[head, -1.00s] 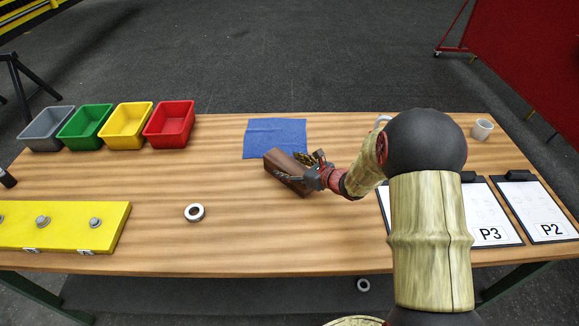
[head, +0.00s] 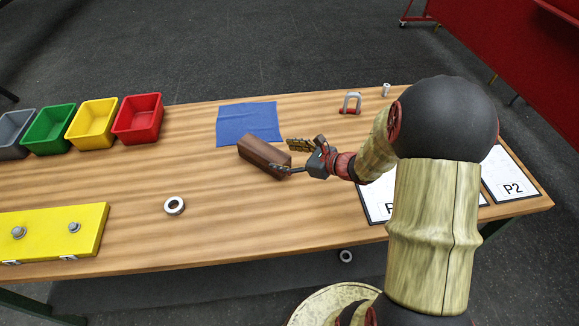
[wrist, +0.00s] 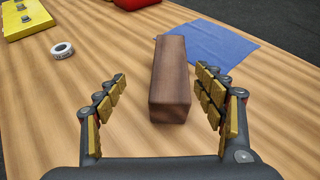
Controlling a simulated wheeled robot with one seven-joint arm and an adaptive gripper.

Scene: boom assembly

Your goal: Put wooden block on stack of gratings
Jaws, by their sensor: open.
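The wooden block (head: 262,156) is a long brown bar lying on the table beside the near edge of a blue cloth. My gripper (head: 287,157) is open and empty at the block's right end in the head view. In the wrist view the block (wrist: 171,75) lies lengthwise ahead of my gripper (wrist: 163,76). Its near end shows between the two spread fingers, with a gap on each side, narrower on the right. I cannot see a stack of gratings in either view.
The blue cloth (head: 247,122) lies flat behind the block. Red (head: 138,120), yellow, green and grey bins stand at the back left. A yellow fixture (head: 50,233) is at the front left, a white ring (head: 174,205) near the middle. Clipboards (head: 512,176) lie right, partly behind my arm.

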